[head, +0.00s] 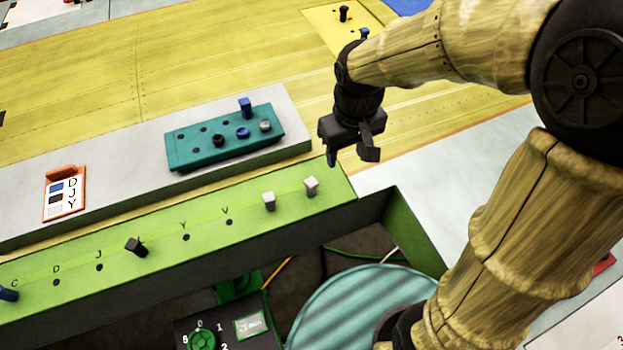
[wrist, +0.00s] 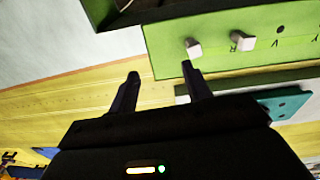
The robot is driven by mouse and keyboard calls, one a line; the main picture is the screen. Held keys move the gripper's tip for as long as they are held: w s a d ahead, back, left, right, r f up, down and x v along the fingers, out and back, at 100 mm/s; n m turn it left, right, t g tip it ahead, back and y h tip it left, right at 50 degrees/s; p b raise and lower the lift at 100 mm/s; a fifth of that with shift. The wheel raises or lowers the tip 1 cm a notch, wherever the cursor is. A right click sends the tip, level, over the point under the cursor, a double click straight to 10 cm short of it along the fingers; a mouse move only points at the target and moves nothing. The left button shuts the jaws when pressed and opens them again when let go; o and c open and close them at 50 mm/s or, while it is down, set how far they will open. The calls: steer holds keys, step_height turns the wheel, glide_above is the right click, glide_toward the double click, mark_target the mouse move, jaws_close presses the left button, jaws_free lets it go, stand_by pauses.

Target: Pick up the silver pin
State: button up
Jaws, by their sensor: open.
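Two silver pins stand in the green rail (head: 205,215): one near its right end (head: 311,186), and one just left of it (head: 269,201). In the wrist view the end pin (wrist: 194,48) is just beyond my right-hand fingertip, and the other pin (wrist: 243,41) is farther right, by the letter R. A grey, silver-looking pin (head: 265,125) also sits in the teal block (head: 190,158). My gripper (head: 350,155) is open and empty, above and to the right of the rail's end pin; it also shows in the wrist view (wrist: 160,74).
The teal block also holds blue and black pins. An orange-framed card (head: 65,195) reads D, J, Y. The yellow wing panel (head: 220,50) behind is mostly clear.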

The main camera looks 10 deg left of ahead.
mark_target(311, 182)
steer(key=s+a+r+n, duration=0.1)
steer(key=a+r+n, duration=0.2)
steer(key=a, duration=0.4)
steer(key=shift+s+r+g+p, duration=0.3)
steer(key=shift+r+g+p, duration=0.1)
steer(key=shift+r, duration=0.1)
step_height(311, 182, down, 12)
steer(key=shift+f+p, duration=0.15)
steer(key=shift+p, duration=0.8)
steer(key=shift+w+f+p, duration=0.15)
steer(key=shift+f+p, duration=0.3)
steer(key=shift+f, duration=0.85)
steer(key=shift+w+f+p, duration=0.15)
steer(key=shift+f+p, duration=0.3)
steer(key=shift+f, duration=0.85)
steer(key=shift+d, duration=0.1)
